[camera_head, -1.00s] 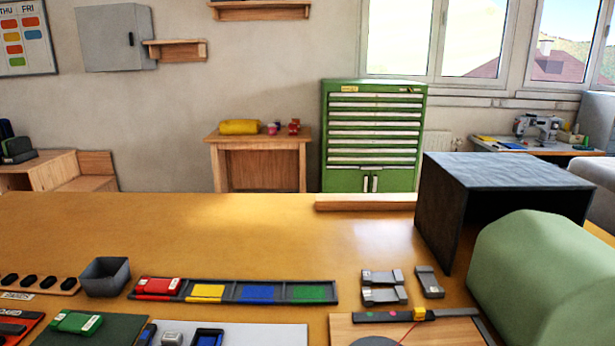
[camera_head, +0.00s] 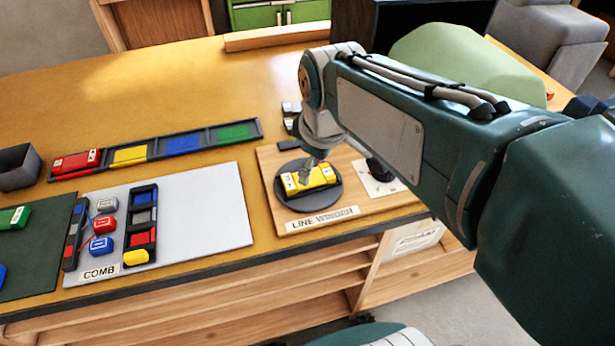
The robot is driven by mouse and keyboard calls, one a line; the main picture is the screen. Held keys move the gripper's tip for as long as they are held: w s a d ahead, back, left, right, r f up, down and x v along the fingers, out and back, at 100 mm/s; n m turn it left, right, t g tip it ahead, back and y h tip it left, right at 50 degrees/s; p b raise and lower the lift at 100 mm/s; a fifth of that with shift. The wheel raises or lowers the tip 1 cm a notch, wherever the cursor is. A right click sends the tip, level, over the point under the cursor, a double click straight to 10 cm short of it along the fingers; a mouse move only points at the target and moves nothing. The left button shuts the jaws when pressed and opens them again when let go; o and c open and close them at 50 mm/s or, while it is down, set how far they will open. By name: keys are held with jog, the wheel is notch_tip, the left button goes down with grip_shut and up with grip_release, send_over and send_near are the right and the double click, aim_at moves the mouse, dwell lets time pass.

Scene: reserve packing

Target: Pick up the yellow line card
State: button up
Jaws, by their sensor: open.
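A yellow block with white end labels, which looks like the yellow line card (camera_head: 322,177), lies on a dark round disc (camera_head: 334,194) on a wooden board. A label in front of it reads "LINE WINDER" (camera_head: 322,216). My gripper (camera_head: 307,173) reaches down from my arm to the middle of the yellow card and covers part of it. It is open. The fingertips are small, and I cannot tell whether they touch the card.
A four-slot tray (camera_head: 158,149) holds a red card (camera_head: 76,163) over coloured slots. A grey mat (camera_head: 217,205) carries small coloured blocks and a "COMB" label. A white square with a dark knob (camera_head: 380,172) sits right of the disc. A green rounded cover (camera_head: 455,58) stands behind my arm.

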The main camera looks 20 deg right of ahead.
jog(key=w+a+f+n+g, duration=0.3)
jog(key=w+f+n, duration=0.2)
jog(key=w+n, duration=0.5)
send_over(290, 181)
jog(key=f, duration=0.6)
jog(key=shift+a, duration=0.4)
jog(key=f, duration=0.5)
jog(key=shift+d+f, duration=0.15)
jog(key=shift+d, duration=0.2)
jog(key=shift+c, duration=0.3)
jog(key=c, duration=0.9)
